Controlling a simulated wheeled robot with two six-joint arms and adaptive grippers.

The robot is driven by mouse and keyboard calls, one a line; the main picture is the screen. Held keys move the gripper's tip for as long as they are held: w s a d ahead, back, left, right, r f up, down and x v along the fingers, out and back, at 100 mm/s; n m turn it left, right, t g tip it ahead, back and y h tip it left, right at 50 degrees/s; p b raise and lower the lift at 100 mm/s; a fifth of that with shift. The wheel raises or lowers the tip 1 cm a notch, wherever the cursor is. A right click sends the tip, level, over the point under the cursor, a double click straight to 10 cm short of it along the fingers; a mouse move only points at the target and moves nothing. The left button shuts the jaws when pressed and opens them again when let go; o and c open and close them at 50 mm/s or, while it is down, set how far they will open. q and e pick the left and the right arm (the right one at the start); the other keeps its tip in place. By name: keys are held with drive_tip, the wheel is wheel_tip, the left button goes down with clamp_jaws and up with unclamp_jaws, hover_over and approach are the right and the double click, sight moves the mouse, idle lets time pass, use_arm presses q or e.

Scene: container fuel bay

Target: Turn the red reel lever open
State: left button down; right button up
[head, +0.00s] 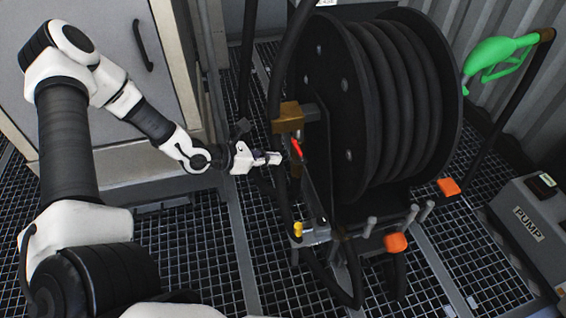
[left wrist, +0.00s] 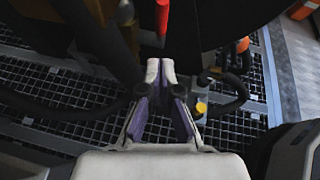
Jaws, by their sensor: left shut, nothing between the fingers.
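The red reel lever (head: 296,148) sits on the near-left side of the black hose reel (head: 325,100), below a brass block (head: 288,117). In the left wrist view the red lever (left wrist: 162,18) hangs down at the top, just beyond the fingertips. My left gripper (head: 275,158) is shut and empty, with its tips just left of the lever and slightly below it. In the left wrist view my gripper (left wrist: 160,70) points toward the lever, and a small gap shows between them. My right gripper is in neither view.
A yellow-handled valve (head: 298,229) stands low on the reel frame. A grey cabinet (head: 90,120) is at the left. Dark hoses run beside the gripper.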

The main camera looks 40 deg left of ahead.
sight(293, 143)
use_arm(q)
drive_tip(key=w, duration=0.1)
drive_tip(key=w+d+r, duration=0.1)
drive_tip(key=w+b, duration=0.1)
drive_tip(key=shift+d+r, duration=0.25)
drive_tip(key=shift+d, duration=0.05)
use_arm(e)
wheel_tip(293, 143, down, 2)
use_arm(q)
drive_tip(key=r+g+y+p, duration=0.1)
drive_tip(key=p, duration=0.2)
drive_tip(key=w+d+r+g+p, duration=0.1)
drive_tip(key=p, duration=0.3)
drive_tip(key=shift+w+d+r+y, duration=0.1)
drive_tip(key=shift+w+y, duration=0.05)
drive_tip(key=shift+y, duration=0.25)
drive_tip(key=shift+w+d, duration=0.15)
drive_tip(key=shift+w, duration=0.05)
drive_tip(key=shift+w+d+p, duration=0.15)
drive_tip(key=shift+w+p, duration=0.05)
drive_tip(key=shift+p, duration=0.1)
drive_tip(key=shift+f, duration=0.2)
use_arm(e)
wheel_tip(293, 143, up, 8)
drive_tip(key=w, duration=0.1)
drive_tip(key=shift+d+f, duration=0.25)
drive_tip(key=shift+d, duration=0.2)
